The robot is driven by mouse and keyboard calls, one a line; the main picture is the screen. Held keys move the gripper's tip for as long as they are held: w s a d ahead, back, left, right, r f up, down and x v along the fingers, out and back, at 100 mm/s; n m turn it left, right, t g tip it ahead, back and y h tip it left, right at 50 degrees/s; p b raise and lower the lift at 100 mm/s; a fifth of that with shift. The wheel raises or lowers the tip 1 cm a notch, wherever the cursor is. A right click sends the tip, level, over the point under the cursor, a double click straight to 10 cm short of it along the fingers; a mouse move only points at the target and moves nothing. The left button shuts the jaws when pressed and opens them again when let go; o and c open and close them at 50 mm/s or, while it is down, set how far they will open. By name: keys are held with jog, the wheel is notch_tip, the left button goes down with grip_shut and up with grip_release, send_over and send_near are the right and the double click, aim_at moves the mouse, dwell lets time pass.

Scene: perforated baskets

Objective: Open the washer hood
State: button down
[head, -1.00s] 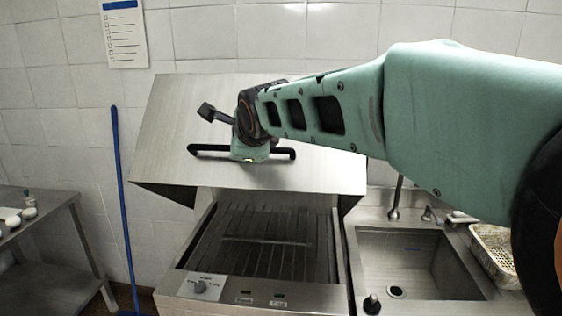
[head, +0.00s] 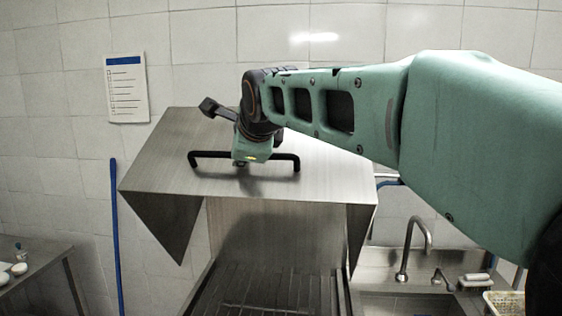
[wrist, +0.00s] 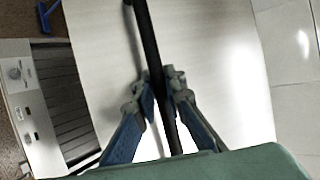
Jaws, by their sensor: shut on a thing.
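The washer hood (head: 330,190) is a brushed steel cover, raised and tilted above the washer's slatted bed (head: 265,292). A black bar handle (head: 205,154) runs across its front face. My gripper (head: 242,160) is at the middle of that handle. In the wrist view, the two fingers of my gripper (wrist: 162,88) are closed on either side of the black handle (wrist: 146,35), with the hood's steel face (wrist: 220,60) behind. The washer's control panel (wrist: 22,100) shows at the left of the wrist view. The fingertips are partly hidden in the head view.
A sink with a faucet (head: 412,245) stands to the right, with a perforated basket (head: 503,303) at the far right. A steel side table (head: 45,262) is at the left. A blue pole (head: 117,240) leans by the tiled wall, below a posted sheet (head: 127,88).

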jog(key=shift+r, duration=0.2)
jog(key=c, duration=2)
grip_release()
jog(key=shift+o, duration=0.2)
notch_tip(320, 180, up, 10)
jog(key=shift+s+d+r, duration=0.1)
jog(key=shift+s, duration=0.05)
jog(key=shift+w, duration=0.25)
jog(key=shift+s, duration=0.1)
